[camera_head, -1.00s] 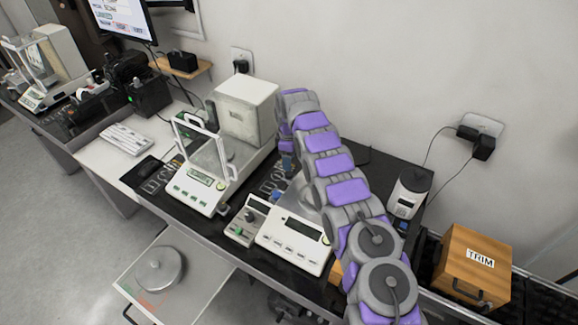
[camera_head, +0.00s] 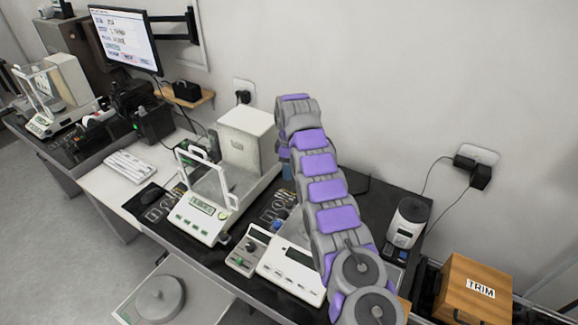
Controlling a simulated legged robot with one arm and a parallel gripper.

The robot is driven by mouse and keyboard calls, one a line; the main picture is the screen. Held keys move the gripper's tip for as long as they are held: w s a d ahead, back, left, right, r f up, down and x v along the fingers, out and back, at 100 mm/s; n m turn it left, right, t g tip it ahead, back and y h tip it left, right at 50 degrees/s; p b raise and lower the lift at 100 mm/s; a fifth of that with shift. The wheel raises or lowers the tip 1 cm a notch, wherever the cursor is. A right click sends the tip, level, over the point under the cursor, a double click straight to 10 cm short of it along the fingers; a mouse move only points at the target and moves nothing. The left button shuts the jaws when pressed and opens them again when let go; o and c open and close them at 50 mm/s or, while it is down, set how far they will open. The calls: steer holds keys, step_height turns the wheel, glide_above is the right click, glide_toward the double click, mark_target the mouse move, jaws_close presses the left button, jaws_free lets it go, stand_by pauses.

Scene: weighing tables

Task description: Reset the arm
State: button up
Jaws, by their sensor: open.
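My arm, grey with purple pads, rises from the lower right over the weighing table (camera_head: 395,195). Its far end bends down near the wall, behind the front balance. My gripper cannot be made out; the arm's own links hide its end. Nothing held can be seen.
A glass-shielded balance (camera_head: 203,207) stands left of my arm; a flat white balance (camera_head: 291,268) and a small control box (camera_head: 248,250) sit below it. A white-topped device (camera_head: 408,222) and a wooden TRIM box (camera_head: 474,289) are at right. A monitor (camera_head: 123,38) is at upper left.

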steer(key=s+d+r+m, duration=0.4)
steer(key=s+r, duration=0.5)
steer(key=s, duration=0.1)
steer(key=s+d+r+m, duration=0.3)
steer(key=s+r+m, duration=0.1)
steer(key=s+r, duration=0.5)
steer(key=s+d+f+m+g, duration=0.1)
steer(key=s+f+m, duration=0.1)
steer(key=s, duration=1.7)
steer(key=s+d+f+m+b, duration=0.1)
steer(key=s+f+m, duration=0.2)
steer(key=s, duration=1.6)
steer(key=shift+s+m+g, duration=0.35)
steer(key=shift+m+g, duration=0.05)
steer(key=shift+m, duration=0.4)
steer(key=shift+f, duration=0.15)
